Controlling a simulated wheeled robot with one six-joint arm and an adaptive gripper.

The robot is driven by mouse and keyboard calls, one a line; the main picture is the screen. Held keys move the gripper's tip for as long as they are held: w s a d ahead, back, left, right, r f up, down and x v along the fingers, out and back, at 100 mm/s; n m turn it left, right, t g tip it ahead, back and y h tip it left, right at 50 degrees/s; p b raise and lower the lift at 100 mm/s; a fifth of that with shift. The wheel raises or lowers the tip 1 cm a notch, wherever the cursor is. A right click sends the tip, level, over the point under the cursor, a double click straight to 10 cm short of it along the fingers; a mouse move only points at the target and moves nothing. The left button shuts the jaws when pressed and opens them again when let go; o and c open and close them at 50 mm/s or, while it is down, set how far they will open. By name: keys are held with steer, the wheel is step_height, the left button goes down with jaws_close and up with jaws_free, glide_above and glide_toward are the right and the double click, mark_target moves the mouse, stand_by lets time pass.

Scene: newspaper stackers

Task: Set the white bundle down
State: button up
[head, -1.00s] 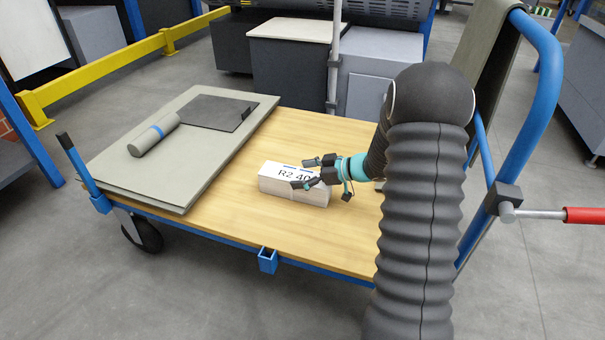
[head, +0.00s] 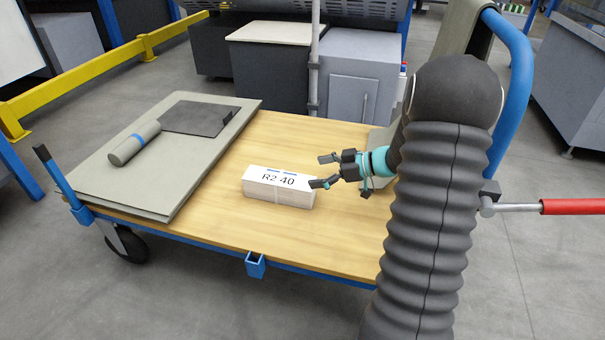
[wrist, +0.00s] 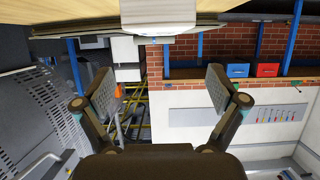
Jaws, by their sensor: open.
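The white bundle (head: 279,187), marked "R2 40", lies flat on the wooden deck of the cart (head: 330,235), right of the grey boards. My gripper (head: 320,171) is open beside the bundle's right end, its fingers pointing left toward it. The fingers look clear of the bundle or just at its right corner; the exact gap is hard to tell. In the wrist view my gripper (wrist: 160,92) shows its two pads spread wide with nothing between them, and the bundle (wrist: 158,18) shows at the top edge.
Grey boards (head: 130,180) cover the deck's left part, with a grey roll (head: 134,146) and a dark sheet (head: 200,116) on them. A blue handle (head: 515,75) rises at the right. A grey post (head: 314,60) stands behind the cart. Wood is bare in front of the bundle.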

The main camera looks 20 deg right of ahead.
steer(key=s+a+r+m+g+h, duration=0.25)
steer(key=s+a+r, duration=0.2)
steer(key=s, duration=0.25)
steer(key=s+a+r+m+g+h, duration=0.1)
steer(key=s+a+r+g+h, duration=0.2)
steer(key=s+a, duration=0.4)
steer(key=s+r+m+t+h, duration=0.1)
steer(key=s+r+m+h, duration=0.1)
steer(key=s, duration=0.6)
steer(key=s+d+r+m+t+h, duration=0.1)
steer(key=s+r+m+t+h, duration=0.1)
steer(key=s+m, duration=0.3)
steer(key=shift+s+d+r+m+h, duration=0.15)
steer(key=shift+s+r+m+h, duration=0.2)
steer(key=shift+s+r+h, duration=0.8)
steer(key=shift+s+f+t+y, duration=0.2)
steer(key=shift+f+t+y, duration=0.05)
steer(key=shift+y, duration=0.05)
